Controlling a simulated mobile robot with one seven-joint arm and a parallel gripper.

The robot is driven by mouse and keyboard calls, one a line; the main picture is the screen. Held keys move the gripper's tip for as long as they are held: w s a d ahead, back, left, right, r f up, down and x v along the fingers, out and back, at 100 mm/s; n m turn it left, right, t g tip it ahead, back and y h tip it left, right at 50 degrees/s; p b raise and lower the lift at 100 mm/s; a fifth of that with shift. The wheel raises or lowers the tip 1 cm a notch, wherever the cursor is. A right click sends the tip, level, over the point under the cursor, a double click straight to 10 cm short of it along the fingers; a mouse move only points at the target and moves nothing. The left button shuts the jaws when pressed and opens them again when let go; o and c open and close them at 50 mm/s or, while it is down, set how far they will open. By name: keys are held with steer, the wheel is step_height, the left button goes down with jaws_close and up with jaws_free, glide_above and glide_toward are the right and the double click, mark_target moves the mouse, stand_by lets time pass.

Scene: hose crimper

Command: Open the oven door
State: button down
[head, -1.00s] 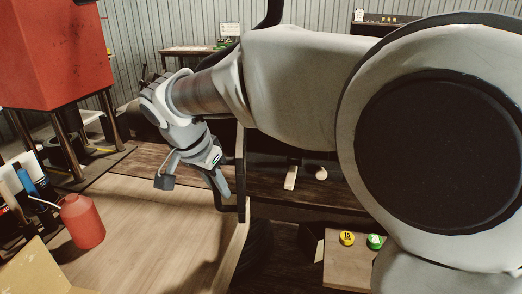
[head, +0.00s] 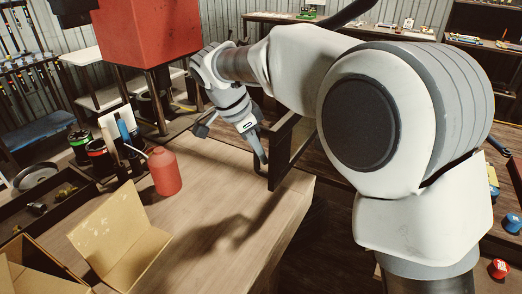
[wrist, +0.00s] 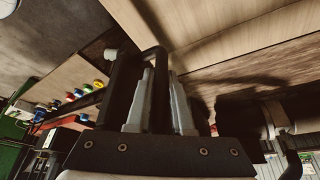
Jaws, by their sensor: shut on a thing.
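A dark framed door (head: 292,148), which I take for the oven door, stands upright beside the edge of the wooden bench. Its dark bar handle (head: 258,166) is on the side facing my gripper (head: 261,150). My gripper is shut on the handle. In the wrist view, both grey fingers of my gripper (wrist: 162,85) lie along the dark handle (wrist: 156,52), one on each side. The oven body and its inside are mostly hidden behind my arm in the head view.
A red bottle (head: 164,172) and an open cardboard box (head: 118,235) are on the bench (head: 235,215). A red machine block (head: 148,32) on metal legs stands behind. The bench's middle is clear. Coloured round caps, one red (head: 498,268), are at lower right.

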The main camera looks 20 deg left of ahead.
steer(key=c, duration=0.8)
jaws_free()
steer(key=p+v, duration=0.3)
steer(key=v, duration=1.4)
steer(key=shift+s+a+r, duration=0.1)
steer(key=shift+r, duration=0.15)
steer(key=s+d+r+n+y, duration=0.15)
steer(key=d+n, duration=0.35)
steer(key=d, duration=1.7)
steer(key=s+d+f+n, duration=0.1)
steer(key=s+d+f, duration=0.2)
steer(key=s+d, duration=0.1)
steer(key=s+d+f+n+t+y, duration=0.1)
steer(key=s+d+f, duration=0.3)
steer(key=s+d, duration=0.1)
steer(key=s+d+f+n+t, duration=0.1)
steer(key=s+d+f+n, duration=0.1)
steer(key=s+d+f, duration=0.2)
steer(key=shift+s+d+f+y, duration=0.1)
steer(key=shift+d+y, duration=0.1)
steer(key=shift+d, duration=0.55)
steer(key=shift+s+d+f+y, duration=0.1)
steer(key=shift+d+y, duration=0.05)
steer(key=shift+d, duration=0.6)
